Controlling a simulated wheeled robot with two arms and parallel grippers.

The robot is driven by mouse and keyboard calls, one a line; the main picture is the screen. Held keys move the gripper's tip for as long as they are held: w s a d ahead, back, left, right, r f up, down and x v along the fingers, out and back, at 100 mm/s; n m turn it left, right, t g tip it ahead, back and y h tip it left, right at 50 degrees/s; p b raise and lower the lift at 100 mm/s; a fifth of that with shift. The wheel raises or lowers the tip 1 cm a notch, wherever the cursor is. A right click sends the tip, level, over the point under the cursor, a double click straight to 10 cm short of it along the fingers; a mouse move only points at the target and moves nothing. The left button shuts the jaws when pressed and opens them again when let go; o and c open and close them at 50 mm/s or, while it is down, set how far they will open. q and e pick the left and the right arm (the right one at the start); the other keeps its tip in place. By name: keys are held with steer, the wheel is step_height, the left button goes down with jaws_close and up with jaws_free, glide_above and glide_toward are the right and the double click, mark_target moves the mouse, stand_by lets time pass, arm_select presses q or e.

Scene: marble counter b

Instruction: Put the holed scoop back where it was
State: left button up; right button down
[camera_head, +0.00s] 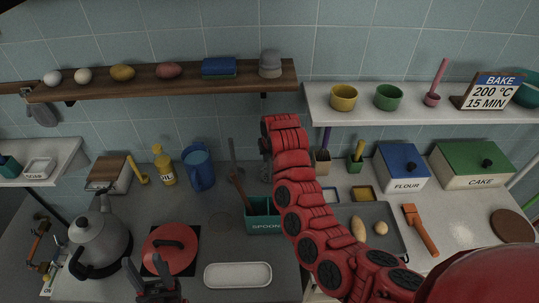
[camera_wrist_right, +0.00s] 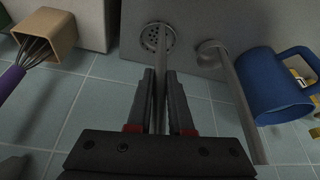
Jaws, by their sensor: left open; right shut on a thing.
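The grey holed scoop shows in the right wrist view as a round, perforated head (camera_wrist_right: 156,38) with a long thin handle running between the dark fingers. My right gripper (camera_wrist_right: 160,118) is shut on that handle. In the head view the gripper (camera_head: 265,146) is small and dark at the end of my red arm, close to the tiled back wall; a grey piece shows below it. How the handle's upper end meets the wall is hidden. My left gripper (camera_head: 158,278) is open and empty at the bottom, in front of the red lid.
A plain grey ladle (camera_wrist_right: 247,110) stands beside the scoop, with the blue jug (camera_wrist_right: 268,85) beyond. A whisk in a tan holder (camera_wrist_right: 48,32) is on the other side. The SPOONS box (camera_head: 265,226) is below; the wooden shelf (camera_head: 190,76) is above.

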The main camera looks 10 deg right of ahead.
steer(key=shift+f, duration=0.2)
steer(key=c, duration=0.8)
jaws_free()
steer(key=shift+r, duration=0.1)
steer(key=shift+b+v, duration=0.9)
steer(key=shift+v, duration=5.2)
